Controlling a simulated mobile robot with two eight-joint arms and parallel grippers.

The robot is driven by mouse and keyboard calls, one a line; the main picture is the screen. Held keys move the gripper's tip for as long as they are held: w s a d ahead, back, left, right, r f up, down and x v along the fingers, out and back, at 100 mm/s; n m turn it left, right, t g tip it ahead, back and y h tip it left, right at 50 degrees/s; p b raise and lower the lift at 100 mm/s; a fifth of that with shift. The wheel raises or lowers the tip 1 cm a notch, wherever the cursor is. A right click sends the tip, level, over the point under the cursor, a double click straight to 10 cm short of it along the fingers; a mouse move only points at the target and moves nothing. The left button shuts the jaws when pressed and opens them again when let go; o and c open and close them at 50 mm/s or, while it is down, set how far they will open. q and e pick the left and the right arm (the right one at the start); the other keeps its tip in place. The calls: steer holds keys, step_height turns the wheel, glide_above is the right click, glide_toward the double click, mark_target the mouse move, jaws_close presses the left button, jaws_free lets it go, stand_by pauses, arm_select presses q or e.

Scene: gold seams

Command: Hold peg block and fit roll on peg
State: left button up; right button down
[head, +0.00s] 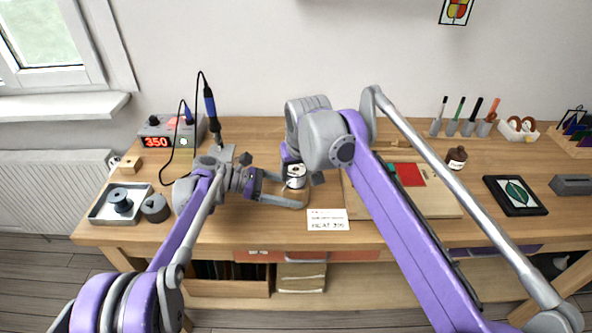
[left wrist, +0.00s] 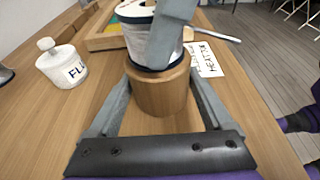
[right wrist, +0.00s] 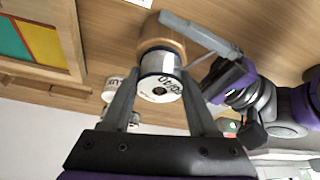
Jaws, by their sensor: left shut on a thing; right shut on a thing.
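The peg block (left wrist: 165,95) is a round wooden block standing on the bench. My left gripper (head: 294,192) is shut on it, one finger on each side. The roll (right wrist: 160,80) is a silvery solder spool with a white label face. My right gripper (head: 301,178) is shut on the roll from above. The roll is directly over the block in the head view (head: 296,172). In the left wrist view its dark lower rim (left wrist: 150,67) meets or nearly meets the block's top. The peg is hidden, so I cannot tell whether the roll is fully seated.
A white card (head: 327,219) lies in front of the block. A wooden board with coloured glass (head: 440,200) is to the right. A soldering station (head: 170,131) and a tray with a dark spool (head: 101,216) are left. A white flux jar (left wrist: 62,67) stands close by.

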steer(key=shift+f, duration=0.1)
jaws_free()
stand_by(0.5)
steer(key=shift+r, duration=3.5)
arm_select(q)
steer(key=o, duration=0.8)
steer(key=shift+c, duration=0.2)
steer(key=shift+a, duration=0.1)
